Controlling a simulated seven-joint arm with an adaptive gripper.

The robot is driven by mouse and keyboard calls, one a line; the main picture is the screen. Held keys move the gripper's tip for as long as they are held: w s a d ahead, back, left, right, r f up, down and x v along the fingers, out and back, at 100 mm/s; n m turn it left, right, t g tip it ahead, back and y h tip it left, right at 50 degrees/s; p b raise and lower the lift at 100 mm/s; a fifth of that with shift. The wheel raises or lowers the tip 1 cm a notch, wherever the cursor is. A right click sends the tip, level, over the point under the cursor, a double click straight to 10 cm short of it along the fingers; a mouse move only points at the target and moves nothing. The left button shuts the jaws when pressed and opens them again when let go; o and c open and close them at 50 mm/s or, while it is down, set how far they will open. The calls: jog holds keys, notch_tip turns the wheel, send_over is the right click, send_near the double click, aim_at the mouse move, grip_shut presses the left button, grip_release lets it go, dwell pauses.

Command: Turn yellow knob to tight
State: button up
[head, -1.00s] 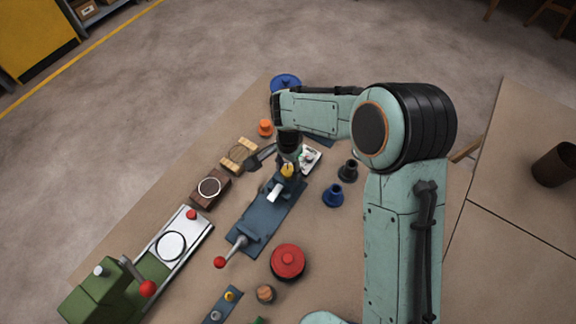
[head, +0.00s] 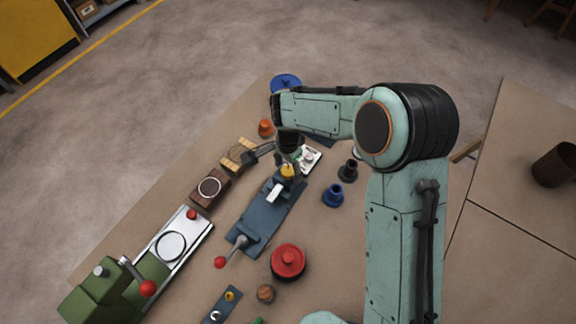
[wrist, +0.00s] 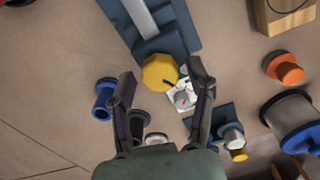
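The yellow knob (head: 287,171) sits at the far end of a dark blue-grey fixture (head: 259,213) on the bench. In the wrist view the knob (wrist: 160,72) is faceted, with a dark mark by its lower right edge. A white card (wrist: 184,99) with a small round dial lies beside it, partly hidden by a finger. My gripper (wrist: 161,74) is open, its two dark fingers spread wide on either side of the knob. A gap shows between each finger and the knob. In the head view my gripper (head: 282,160) is over the knob, partly hidden by my arm.
Blue (head: 333,195) and dark (head: 348,170) spools stand right of the fixture. An orange spool (head: 265,128) and a wooden block (head: 239,154) lie to its left. A red-knobbed lever (head: 220,262) and a red round pot (head: 288,262) are at its near end.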

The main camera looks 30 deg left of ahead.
aim_at(289, 170)
notch_tip(289, 170, up, 12)
dwell(0.7)
dwell(0.4)
jog(key=w+d+r+m+t, duration=0.2)
jog(key=w+d+r, duration=0.3)
jog(key=d+r, duration=0.1)
jog(key=d+r+m+t, duration=0.15)
jog(key=d+r, duration=0.45)
jog(key=d, duration=0.7)
jog(key=s+d, duration=0.7)
jog(key=d, duration=0.2)
jog(key=s+d+f+n+g, duration=0.1)
jog(key=s+f+n+g, duration=0.2)
jog(key=s, duration=0.9)
notch_tip(289, 170, down, 3)
jog(key=n, duration=0.4)
jog(key=shift+s+g+y, duration=0.2)
jog(key=shift+g+y, duration=0.15)
jog(key=shift+y, duration=0.05)
